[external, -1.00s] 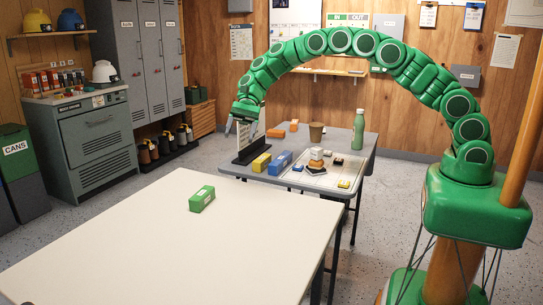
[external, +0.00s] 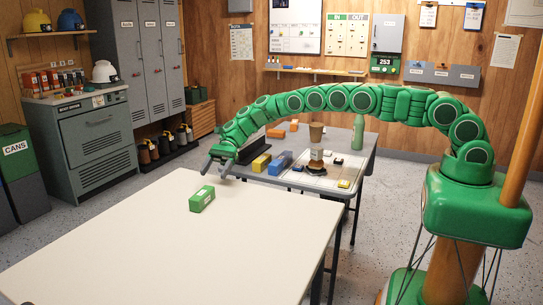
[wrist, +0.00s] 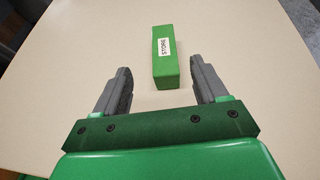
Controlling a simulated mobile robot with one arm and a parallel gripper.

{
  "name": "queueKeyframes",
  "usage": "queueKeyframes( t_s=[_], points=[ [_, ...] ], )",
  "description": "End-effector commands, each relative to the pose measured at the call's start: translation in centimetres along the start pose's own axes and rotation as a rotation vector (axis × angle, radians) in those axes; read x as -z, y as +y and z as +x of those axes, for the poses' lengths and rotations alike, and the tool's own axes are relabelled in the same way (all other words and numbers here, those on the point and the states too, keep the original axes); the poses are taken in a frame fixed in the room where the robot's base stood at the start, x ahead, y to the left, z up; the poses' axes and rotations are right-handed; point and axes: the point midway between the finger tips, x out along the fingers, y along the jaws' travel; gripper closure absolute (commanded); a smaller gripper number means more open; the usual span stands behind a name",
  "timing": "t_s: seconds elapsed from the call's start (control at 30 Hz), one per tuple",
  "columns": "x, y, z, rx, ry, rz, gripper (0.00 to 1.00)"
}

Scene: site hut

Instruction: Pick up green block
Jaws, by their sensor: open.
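The green block (external: 202,199) lies on the near white table (external: 150,245), close to its back edge. In the wrist view the green block (wrist: 164,58) has a white label on its top and sits just beyond the fingertips, lined up between them and a little right of centre. My gripper (external: 215,168) is open and empty, above the table's back edge, behind the block and a little to its right.
The white tabletop around the green block is clear.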

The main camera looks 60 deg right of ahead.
Motion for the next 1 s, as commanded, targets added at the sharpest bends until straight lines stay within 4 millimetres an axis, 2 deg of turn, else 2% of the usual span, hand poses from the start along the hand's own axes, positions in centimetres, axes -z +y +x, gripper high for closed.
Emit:
queueKeyframes(
  t_s=[0.1, 0.23, 0.47, 0.87, 1.0],
  points=[
    [1.3, -0.2, 0.7, 0.005, -0.019, 0.024, 0.28],
    [2.1, -0.4, 1.1, 0.008, -0.030, 0.041, 0.28],
    [2.3, -0.6, 1.8, 0.011, -0.038, 0.047, 0.28],
    [2.3, -0.5, 4.8, 0.010, -0.037, 0.048, 0.28],
    [2.3, -0.3, 6.6, 0.008, -0.038, 0.049, 0.28]
  ],
)
